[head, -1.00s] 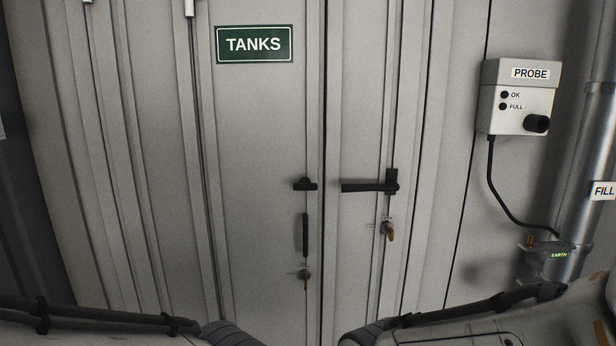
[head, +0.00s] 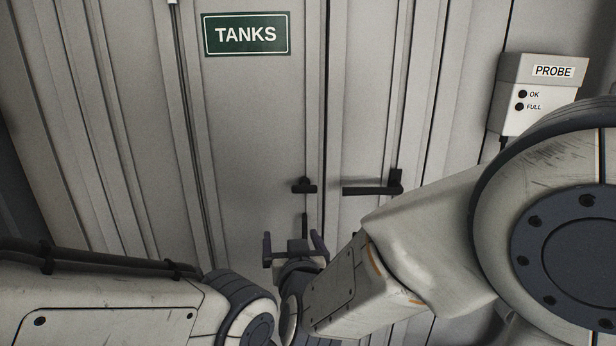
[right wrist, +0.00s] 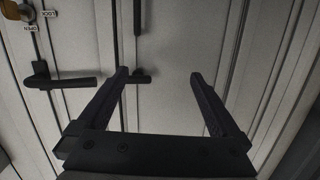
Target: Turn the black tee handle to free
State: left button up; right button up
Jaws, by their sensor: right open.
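The black tee handle (head: 304,185) sits on the left door leaf near the centre seam, its bar roughly level. In the right wrist view the tee handle (right wrist: 142,76) shows just beyond the fingertips, close to the left finger. My right gripper (head: 293,239) is open and empty, below the tee handle in the head view and apart from it. Its two dark fingers (right wrist: 159,76) frame bare door and the tee in the right wrist view. My left gripper is out of view; only part of my left arm shows.
A black lever handle (head: 372,190) is on the right leaf, also in the wrist view (right wrist: 62,80). A vertical black pull (right wrist: 137,17) is mostly hidden in the head view. A TANKS sign (head: 246,34) and PROBE box (head: 540,92) flank the handles. A brass key (right wrist: 12,10) shows.

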aim_at(305, 190)
jog(key=w+r+h+p, duration=0.1)
jog(key=w, duration=0.2)
jog(key=w+d+r+m+t+p, duration=0.1)
jog(key=w+r+p, duration=0.1)
jog(key=w, duration=0.2)
jog(key=w+d+r+t+h+p, duration=0.1)
jog(key=w, duration=0.3)
jog(key=shift+d+r+h+p, duration=0.15)
jog(key=shift+d+h+p, duration=0.1)
jog(key=shift+h+p, duration=0.1)
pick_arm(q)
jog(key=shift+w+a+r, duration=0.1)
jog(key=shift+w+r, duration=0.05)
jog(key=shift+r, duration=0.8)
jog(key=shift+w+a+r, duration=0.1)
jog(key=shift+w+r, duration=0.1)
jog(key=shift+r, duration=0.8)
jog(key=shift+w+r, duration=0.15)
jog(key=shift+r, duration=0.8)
pick_arm(e)
jog(key=shift+w, duration=0.7)
jog(key=c, duration=1.3)
